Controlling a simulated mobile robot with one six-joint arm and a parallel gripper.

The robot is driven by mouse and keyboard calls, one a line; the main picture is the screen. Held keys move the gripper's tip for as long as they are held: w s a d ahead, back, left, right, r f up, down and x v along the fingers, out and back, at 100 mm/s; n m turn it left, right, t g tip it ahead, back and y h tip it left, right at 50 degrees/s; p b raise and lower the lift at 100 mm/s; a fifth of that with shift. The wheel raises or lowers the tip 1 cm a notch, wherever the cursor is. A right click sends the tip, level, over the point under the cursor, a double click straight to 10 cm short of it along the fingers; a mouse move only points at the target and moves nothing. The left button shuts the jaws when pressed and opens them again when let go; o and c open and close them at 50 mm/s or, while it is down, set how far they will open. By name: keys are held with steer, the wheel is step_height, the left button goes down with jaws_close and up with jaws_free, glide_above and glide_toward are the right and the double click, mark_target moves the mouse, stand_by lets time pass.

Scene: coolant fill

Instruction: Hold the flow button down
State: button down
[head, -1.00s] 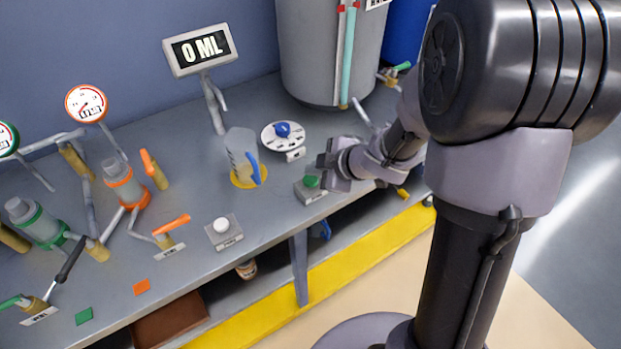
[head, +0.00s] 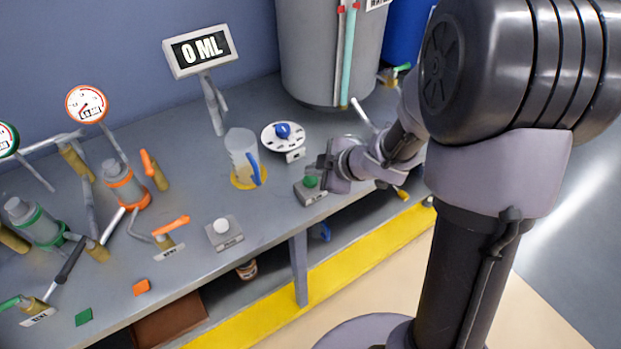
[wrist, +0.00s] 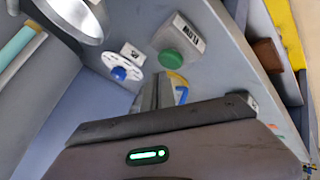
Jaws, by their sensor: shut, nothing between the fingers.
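The green button (head: 311,181) sits on a small grey box near the bench's front edge, just left of my gripper. In the wrist view the green button (wrist: 170,60) shows as a round cap on its box, beside a label that I read as flow. My gripper (head: 328,172) is shut and empty, close beside and slightly above the button. The button looks raised. The display (head: 201,50) reads 0 ML.
A clear jug (head: 242,155) with a blue handle stands on a yellow ring left of the button. A white dial with a blue knob (head: 283,131) is behind it. A white button (head: 221,226) is on another box. Valves and gauges fill the left. A grey tank (head: 330,50) stands behind.

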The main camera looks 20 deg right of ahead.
stand_by(0.5)
steer(key=shift+f, duration=0.4)
steer(key=shift+f+b, duration=0.5)
steer(key=shift+b, duration=0.15)
stand_by(6.5)
